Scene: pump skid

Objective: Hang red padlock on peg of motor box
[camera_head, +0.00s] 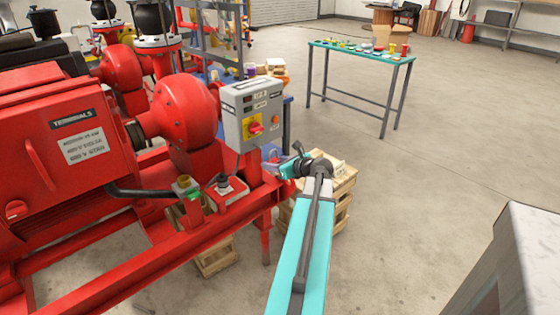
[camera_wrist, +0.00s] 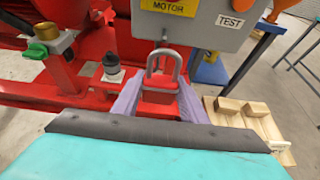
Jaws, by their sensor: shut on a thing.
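The red padlock (camera_wrist: 160,95) is upright between the two fingers of my gripper (camera_wrist: 158,98) in the wrist view. Its grey shackle points up, toward the underside of the motor box. The motor box (camera_head: 250,108) is a grey box with a yellow-and-red switch, standing at the right end of the red skid. Its lower face also fills the top of the wrist view (camera_wrist: 195,27), with a yellow MOTOR label. In the head view my gripper (camera_head: 274,163) is just below and right of the box; the padlock is hard to make out there. I cannot make out the peg.
A valve with a green part (camera_wrist: 37,50) and a black-capped fitting (camera_wrist: 112,68) stand left of my gripper. A wooden pallet (camera_wrist: 262,125) is low at the right. A teal table (camera_head: 362,52) with small items stands farther back, with open floor around it.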

